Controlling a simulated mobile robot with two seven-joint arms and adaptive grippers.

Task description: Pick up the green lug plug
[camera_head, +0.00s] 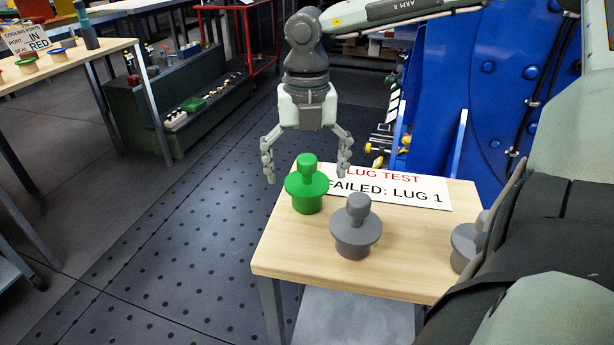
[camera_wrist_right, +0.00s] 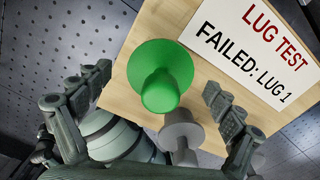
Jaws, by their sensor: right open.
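The green lug plug (camera_head: 307,184) stands upright on the small wooden table, near its back left edge. My right gripper (camera_head: 308,178) is open above it, with its fingers pointing down on either side of the plug's knob; I cannot tell how far above. In the right wrist view the green lug plug (camera_wrist_right: 160,78) shows from above between the two open fingers, and nothing is held. A grey plug (camera_head: 355,227) stands just to the right and in front of the green one; it also shows in the right wrist view (camera_wrist_right: 181,135). My left gripper is not in view.
The wooden table (camera_head: 300,255) also holds a white sign (camera_head: 430,192) reading "LUG TEST FAILED: LUG 1" and another grey plug (camera_head: 465,243), partly hidden by my arm. A large blue motor housing (camera_head: 500,100) stands behind. Another table (camera_head: 75,60) with small coloured plugs is at far left.

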